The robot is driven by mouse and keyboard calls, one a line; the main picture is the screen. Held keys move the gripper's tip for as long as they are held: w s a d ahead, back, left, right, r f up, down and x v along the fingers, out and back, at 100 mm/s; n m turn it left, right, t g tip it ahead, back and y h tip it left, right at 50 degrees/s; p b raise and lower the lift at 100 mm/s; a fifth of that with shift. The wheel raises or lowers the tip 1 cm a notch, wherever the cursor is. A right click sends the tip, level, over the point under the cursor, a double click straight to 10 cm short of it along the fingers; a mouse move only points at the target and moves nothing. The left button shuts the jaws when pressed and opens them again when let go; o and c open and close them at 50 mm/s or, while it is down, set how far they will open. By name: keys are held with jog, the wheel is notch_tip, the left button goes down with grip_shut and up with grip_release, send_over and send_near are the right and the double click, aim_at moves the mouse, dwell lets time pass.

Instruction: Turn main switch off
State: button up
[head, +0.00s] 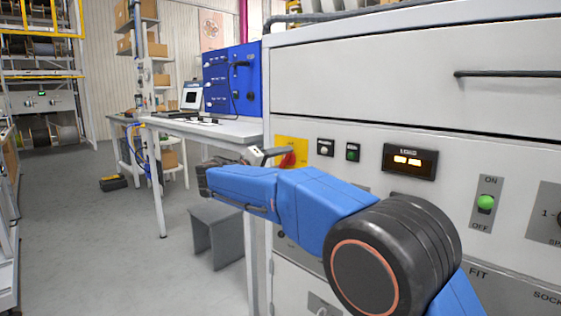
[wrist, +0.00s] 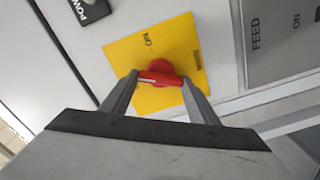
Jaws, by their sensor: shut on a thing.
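The main switch is a red rotary knob (wrist: 158,67) on a yellow plate (wrist: 126,50) in the wrist view. The plate has an "ON" marking above the knob and a smaller label at its right that I cannot read. My gripper (wrist: 160,79) has one finger at each end of the knob's red handle and is shut on it. A white line on the handle runs roughly from finger to finger. In the head view, the yellow plate (head: 291,144) and red knob (head: 288,160) show at the panel's left edge, partly hidden by my gripper (head: 270,154).
Right of the switch on the panel are two small switches, a lit orange display (head: 409,162) and a green ON/OFF knob (head: 486,203). A drawer handle (head: 508,74) sticks out above. A workbench (head: 215,128) stands behind, with a grey stool (head: 216,228) near it.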

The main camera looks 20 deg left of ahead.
jog(key=n, duration=0.5)
jog(key=shift+a+f+n, duration=0.1)
jog(key=shift+f+n, duration=0.1)
jog(key=shift+n, duration=0.1)
dwell(0.4)
jog(key=o, duration=1)
jog(key=shift+o, duration=0.2)
jog(key=shift+s, duration=0.15)
jog(key=v, duration=1.7)
jog(key=shift+s+a, duration=0.1)
jog(key=shift+r, duration=0.1)
